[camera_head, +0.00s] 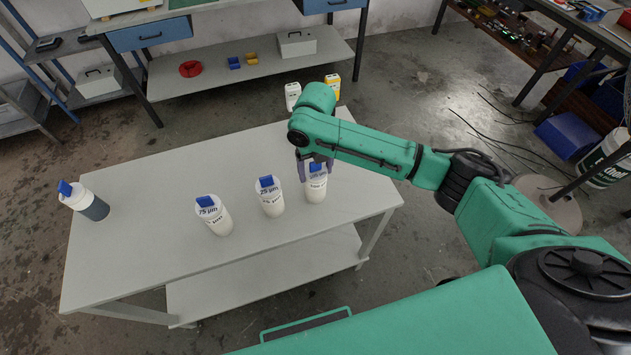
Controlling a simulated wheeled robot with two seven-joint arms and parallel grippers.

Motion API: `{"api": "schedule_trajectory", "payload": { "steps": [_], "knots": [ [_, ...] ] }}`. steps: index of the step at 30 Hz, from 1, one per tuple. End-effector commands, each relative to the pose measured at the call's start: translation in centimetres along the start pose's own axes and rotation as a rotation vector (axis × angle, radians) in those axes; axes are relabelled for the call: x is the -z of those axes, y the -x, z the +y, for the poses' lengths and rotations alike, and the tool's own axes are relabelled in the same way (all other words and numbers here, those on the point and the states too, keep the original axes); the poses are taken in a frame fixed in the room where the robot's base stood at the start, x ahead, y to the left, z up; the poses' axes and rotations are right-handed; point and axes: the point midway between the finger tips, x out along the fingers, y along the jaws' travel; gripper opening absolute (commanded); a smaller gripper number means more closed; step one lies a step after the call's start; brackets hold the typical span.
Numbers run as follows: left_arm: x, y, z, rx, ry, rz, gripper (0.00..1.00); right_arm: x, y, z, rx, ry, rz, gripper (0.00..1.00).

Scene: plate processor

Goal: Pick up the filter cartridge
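Three white filter cartridges with blue tabs on top stand on the grey table (140,255): a left one marked 75 µm (214,217), a middle one (271,198) and a right one (316,190). A fourth container (85,202), dark-bodied with a white top and blue tab, stands at the table's left end. My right gripper (315,171) is over the right cartridge, its fingers spread on either side of the blue tab. Contact with the tab is too small to tell. My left gripper is not in view.
A white bottle (293,96) and a yellow-and-white bottle (332,87) stand at the table's back edge, behind my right arm. The table is clear between the left container and the left cartridge. A shelf unit (250,60) stands behind.

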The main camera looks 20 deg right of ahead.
Motion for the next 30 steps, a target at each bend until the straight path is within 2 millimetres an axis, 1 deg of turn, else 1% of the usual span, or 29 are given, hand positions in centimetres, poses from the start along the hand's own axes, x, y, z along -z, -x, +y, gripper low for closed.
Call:
{"api": "schedule_trajectory", "payload": {
  "steps": [1,2,11,14,17,20,23,24,25,27,30],
  "knots": [
    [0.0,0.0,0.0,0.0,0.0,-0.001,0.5,0.0,0.0,0.0,0.0,0.0,0.0,0.08],
    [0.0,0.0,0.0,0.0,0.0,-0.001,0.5,0.0,0.0,0.0,0.0,0.0,0.0,0.0],
    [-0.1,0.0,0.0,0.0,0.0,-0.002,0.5,-0.1,0.2,0.0,0.0,-0.001,-0.001,0.0],
    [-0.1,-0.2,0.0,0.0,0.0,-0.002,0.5,-0.1,0.9,0.0,0.0,-0.001,-0.003,0.0],
    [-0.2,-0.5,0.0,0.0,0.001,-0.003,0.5,-0.1,2.4,0.0,-0.001,0.0,-0.005,0.0],
    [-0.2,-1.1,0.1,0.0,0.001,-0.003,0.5,-0.2,5.0,0.0,-0.001,0.0,-0.008,0.0],
    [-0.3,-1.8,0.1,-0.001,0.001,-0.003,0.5,-0.2,8.7,0.0,-0.001,0.001,-0.011,0.0],
    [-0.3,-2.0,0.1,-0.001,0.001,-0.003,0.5,-0.2,10.3,0.0,-0.001,0.0,-0.01,0.0],
    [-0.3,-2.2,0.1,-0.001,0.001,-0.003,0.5,-0.2,11.5,0.0,-0.001,0.002,-0.01,0.0],
    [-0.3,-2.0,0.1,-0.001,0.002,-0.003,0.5,-0.2,14.4,0.0,0.0,0.0,-0.01,0.0],
    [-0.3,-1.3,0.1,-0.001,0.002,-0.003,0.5,-0.1,17.6,-0.1,0.003,-0.003,-0.007,0.0]
  ]
}}
